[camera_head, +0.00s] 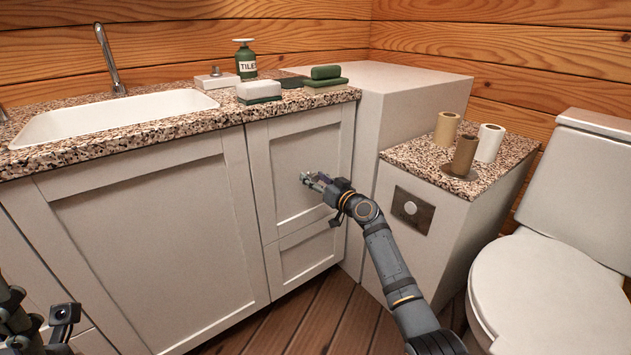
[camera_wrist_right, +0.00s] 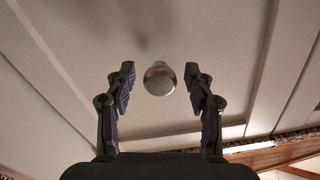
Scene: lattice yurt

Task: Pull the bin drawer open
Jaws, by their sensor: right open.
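A pale cabinet front with a tall upper panel (camera_head: 292,148) is set under the counter, right of the wide sink door; I take it for the bin drawer. Its round metal knob (camera_wrist_right: 159,78) shows in the right wrist view, centred between my fingers with a gap on each side. My right gripper (camera_head: 309,179) is open in front of this panel, and it also shows in the right wrist view (camera_wrist_right: 159,88). It largely hides the knob in the head view. My left arm shows only in part at the lower left corner, and its jaws cannot be made out.
A shorter drawer panel (camera_head: 309,253) sits below. A speckled counter (camera_head: 190,124) overhangs the fronts, holding a green bottle (camera_head: 245,62) and sponges. A low stone-topped box (camera_head: 408,153) with cardboard rolls and a toilet (camera_head: 545,280) stand right. Wooden floor (camera_head: 325,312) is clear before the cabinet.

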